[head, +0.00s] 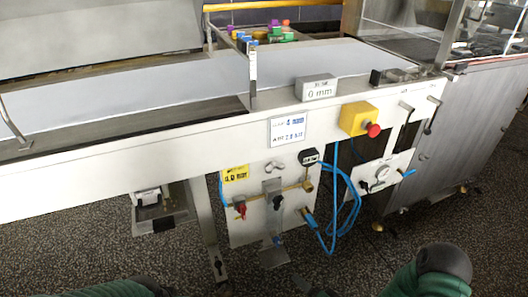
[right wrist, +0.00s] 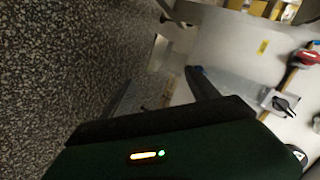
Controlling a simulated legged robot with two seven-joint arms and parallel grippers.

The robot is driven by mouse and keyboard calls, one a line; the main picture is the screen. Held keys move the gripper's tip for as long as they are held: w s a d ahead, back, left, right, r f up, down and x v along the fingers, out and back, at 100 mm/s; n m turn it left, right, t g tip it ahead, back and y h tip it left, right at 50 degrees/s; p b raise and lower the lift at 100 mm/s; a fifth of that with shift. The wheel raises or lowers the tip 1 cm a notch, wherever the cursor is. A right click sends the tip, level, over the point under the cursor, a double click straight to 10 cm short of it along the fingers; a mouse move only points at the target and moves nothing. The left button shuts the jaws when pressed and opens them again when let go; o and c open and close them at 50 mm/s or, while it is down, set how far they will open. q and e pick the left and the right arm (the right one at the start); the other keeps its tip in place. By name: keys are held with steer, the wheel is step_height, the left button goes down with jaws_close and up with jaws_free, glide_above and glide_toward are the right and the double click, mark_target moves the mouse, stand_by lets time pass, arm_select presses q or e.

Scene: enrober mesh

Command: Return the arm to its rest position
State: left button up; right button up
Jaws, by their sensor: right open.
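My right arm (head: 430,275), green with a dark rounded joint, shows at the bottom right of the head view, low in front of the machine. My right gripper (right wrist: 160,92) shows in the right wrist view with its two dark fingers apart and nothing between them. Floor and part of the machine's panel lie beyond it. Only a green and dark part of my left arm (head: 115,289) shows at the bottom left edge of the head view. The left gripper is out of view.
A white conveyor frame (head: 130,152) crosses the head view. Below it hangs a valve panel (head: 245,225) with blue hoses (head: 349,210). A yellow box with a red button (head: 358,119) sticks out from the frame. A steel cabinet (head: 460,140) stands right. Speckled floor (head: 90,245) is open.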

steer(key=s+d+r+n+g+h, duration=0.3)
steer(key=r, duration=0.3)
steer(key=s+d+r+n+g+h, duration=0.3)
steer(key=s+d+r, duration=0.1)
steer(key=r, duration=0.3)
steer(key=s+a+r+g, duration=0.2)
steer(key=s+r, duration=0.3)
steer(key=s, duration=0.2)
steer(key=w+r+p+v, duration=0.1)
steer(key=w+p+v, duration=0.2)
steer(key=p+v, duration=1.4)
steer(key=w+r+p+v, duration=0.1)
steer(key=w+p+v, duration=0.3)
steer(key=p+v, duration=1.4)
steer(key=shift+w+a+n, duration=0.25)
steer(key=shift+a+n, duration=0.05)
steer(key=shift+a, duration=0.2)
